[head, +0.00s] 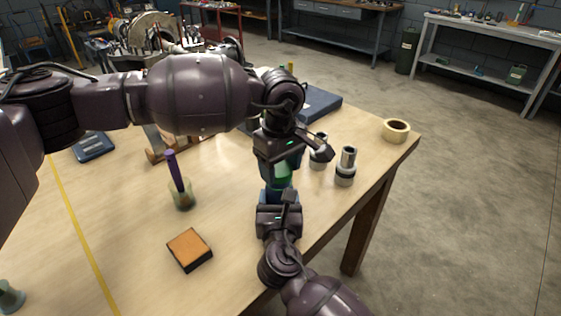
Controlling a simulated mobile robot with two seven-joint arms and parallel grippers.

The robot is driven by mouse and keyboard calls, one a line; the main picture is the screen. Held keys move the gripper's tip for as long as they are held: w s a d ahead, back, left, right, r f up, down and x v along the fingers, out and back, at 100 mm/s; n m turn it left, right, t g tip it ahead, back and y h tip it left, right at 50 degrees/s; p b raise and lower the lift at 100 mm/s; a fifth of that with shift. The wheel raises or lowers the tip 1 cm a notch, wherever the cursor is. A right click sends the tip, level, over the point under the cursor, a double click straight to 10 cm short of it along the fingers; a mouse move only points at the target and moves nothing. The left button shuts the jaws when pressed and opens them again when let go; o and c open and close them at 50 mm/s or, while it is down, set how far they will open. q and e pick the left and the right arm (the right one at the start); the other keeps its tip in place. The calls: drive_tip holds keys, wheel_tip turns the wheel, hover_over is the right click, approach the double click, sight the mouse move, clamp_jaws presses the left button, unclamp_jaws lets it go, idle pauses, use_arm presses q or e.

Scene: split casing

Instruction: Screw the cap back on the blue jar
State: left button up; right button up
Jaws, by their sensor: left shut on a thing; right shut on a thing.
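The blue jar (268,194) stands near the table's right edge, mostly hidden by my grippers. My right gripper (280,196) is shut on the jar from the near side. My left gripper (281,160) is directly above it, pointing down, shut on a green piece (283,174) that looks like the cap. The green piece is over the top of the jar. The fingers hide the join, so I cannot tell whether cap and jar touch or how the threads sit.
A glass with a purple-handled tool (182,198) and an orange-topped block (190,248) stand to the left. Metal-topped cylinders (346,168) and a tape roll (396,129) are to the right. A blue case (318,102) lies behind.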

use_arm(q)
drive_tip(key=shift+f, duration=0.55)
idle(0.6)
use_arm(e)
clamp_jaws()
use_arm(q)
drive_tip(key=m, duration=0.4)
drive_tip(key=shift+a, duration=0.1)
drive_tip(key=m, duration=0.4)
drive_tip(key=shift+m, duration=0.3)
drive_tip(key=m, duration=0.5)
drive_tip(key=shift+a+m, duration=0.15)
drive_tip(key=shift+m, duration=0.15)
drive_tip(key=m, duration=0.5)
drive_tip(key=shift+a, duration=0.1)
drive_tip(key=o, duration=0.9)
drive_tip(key=shift+f, duration=0.1)
